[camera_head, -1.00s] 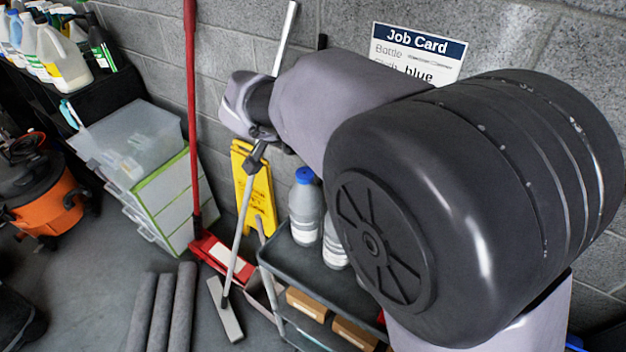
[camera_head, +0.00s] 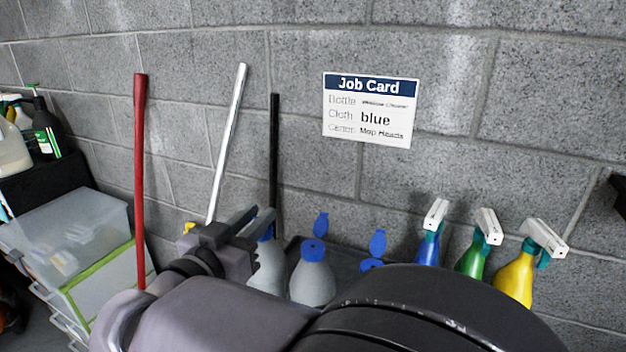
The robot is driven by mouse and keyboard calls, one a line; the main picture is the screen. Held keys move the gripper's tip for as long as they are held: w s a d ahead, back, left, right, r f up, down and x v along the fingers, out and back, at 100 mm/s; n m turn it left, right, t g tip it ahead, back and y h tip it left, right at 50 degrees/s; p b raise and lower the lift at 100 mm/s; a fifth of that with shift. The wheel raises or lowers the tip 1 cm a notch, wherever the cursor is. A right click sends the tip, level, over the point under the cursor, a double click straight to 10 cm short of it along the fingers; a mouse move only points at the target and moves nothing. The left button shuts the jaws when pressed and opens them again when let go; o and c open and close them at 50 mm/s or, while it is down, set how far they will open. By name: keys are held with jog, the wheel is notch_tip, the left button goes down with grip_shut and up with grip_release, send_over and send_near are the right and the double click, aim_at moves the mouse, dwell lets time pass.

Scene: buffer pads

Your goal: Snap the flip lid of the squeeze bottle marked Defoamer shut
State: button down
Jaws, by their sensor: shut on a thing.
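Several squeeze bottles with blue caps stand in a row on a dark shelf by the wall. The left bottle (camera_head: 267,274) is partly behind my gripper (camera_head: 254,219), whose fingers are at its blue cap (camera_head: 267,235); the fingers look closed on that cap, but they hide most of its lid. No bottle label is readable, so I cannot tell which is Defoamer.
Blue (camera_head: 428,248), green (camera_head: 474,256) and yellow (camera_head: 515,275) spray bottles stand to the right. A job card (camera_head: 368,112) hangs on the block wall. Red (camera_head: 140,180), silver (camera_head: 226,145) and black (camera_head: 274,150) poles lean behind my gripper. Clear bins (camera_head: 70,235) stand left.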

jog(key=shift+s+a+f+t+h, duration=0.15)
jog(key=shift+f+t, duration=0.15)
jog(key=shift+t, duration=0.25)
jog(key=shift+s+d+f+t+h, duration=0.15)
jog(key=shift+f+t, duration=0.1)
jog(key=shift+t, duration=0.3)
jog(key=shift+a, duration=0.1)
jog(key=c, duration=1.4)
grip_release()
jog(key=shift+w, duration=0.1)
jog(key=p+v, duration=0.4)
jog(key=v, duration=1.3)
jog(key=shift+f+h, duration=0.3)
jog(key=shift+f, duration=0.05)
jog(key=shift+a, duration=0.15)
